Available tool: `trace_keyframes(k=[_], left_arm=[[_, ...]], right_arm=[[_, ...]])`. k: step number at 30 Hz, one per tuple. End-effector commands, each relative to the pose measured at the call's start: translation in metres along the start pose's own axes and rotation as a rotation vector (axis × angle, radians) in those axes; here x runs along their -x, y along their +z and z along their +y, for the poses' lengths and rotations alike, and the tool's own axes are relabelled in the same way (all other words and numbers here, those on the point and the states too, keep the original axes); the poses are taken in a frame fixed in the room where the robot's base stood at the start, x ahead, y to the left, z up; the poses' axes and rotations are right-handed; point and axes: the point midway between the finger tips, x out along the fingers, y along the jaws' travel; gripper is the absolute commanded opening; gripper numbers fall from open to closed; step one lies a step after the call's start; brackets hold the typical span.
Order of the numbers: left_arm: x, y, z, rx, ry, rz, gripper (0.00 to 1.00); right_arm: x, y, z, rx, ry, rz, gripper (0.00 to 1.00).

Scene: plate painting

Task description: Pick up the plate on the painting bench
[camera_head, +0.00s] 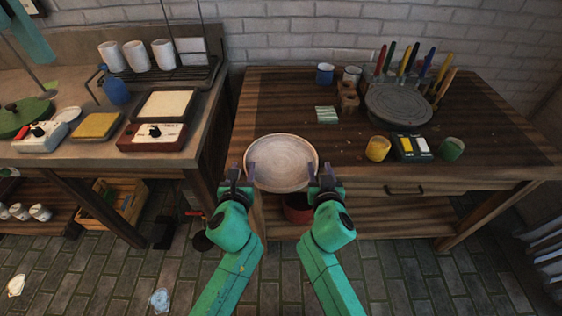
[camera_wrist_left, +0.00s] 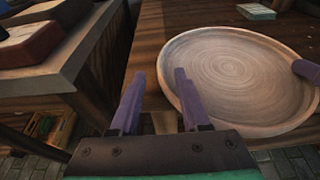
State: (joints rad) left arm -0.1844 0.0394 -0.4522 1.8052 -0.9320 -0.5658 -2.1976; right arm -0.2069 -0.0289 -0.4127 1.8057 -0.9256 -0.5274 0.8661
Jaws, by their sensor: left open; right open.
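The round, pale plate (camera_head: 281,162) lies at the front left edge of the wooden painting bench (camera_head: 215,130). It also fills the right of the left wrist view (camera_wrist_left: 238,78). My left gripper (camera_head: 243,174) is open at the plate's left rim. In the left wrist view its inner finger overlaps the rim and its outer finger stands outside it; whether the fingers touch the plate is unclear. My right gripper (camera_head: 325,176) is open at the plate's right rim, and one of its fingertips shows at the right edge of the left wrist view (camera_wrist_left: 306,70).
Right of the plate stand a yellow cup (camera_head: 377,149), a paint box (camera_head: 411,147) and a green cup (camera_head: 452,149). Behind them are a grey turntable (camera_head: 398,104) and upright tools. A second table (camera_head: 60,156) stands left. The bench between plate and paint cups is clear.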

Motion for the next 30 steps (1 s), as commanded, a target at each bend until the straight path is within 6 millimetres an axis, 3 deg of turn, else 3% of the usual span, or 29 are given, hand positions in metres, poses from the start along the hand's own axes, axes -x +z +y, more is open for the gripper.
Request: trace_keyframes(k=[6,15,16,19,30], left_arm=[[-0.028,0.000,0.000,0.001,0.000,-0.001,0.46],[-0.031,0.000,0.000,0.000,0.000,0.000,0.46],[-0.031,0.000,0.000,0.000,0.000,0.000,0.39],[-0.031,0.000,0.000,0.000,0.000,0.000,0.00],[-0.031,-0.002,0.001,-0.001,0.002,0.003,0.00]], right_arm=[[-0.028,0.000,0.000,0.001,0.000,0.001,0.45],[-0.031,0.000,0.000,-0.001,0.000,0.000,0.45],[-0.031,0.000,0.000,-0.001,0.000,0.000,0.37],[-0.030,0.000,0.000,-0.001,0.000,0.000,0.00],[-0.030,0.003,0.001,0.001,0.002,-0.005,0.00]])
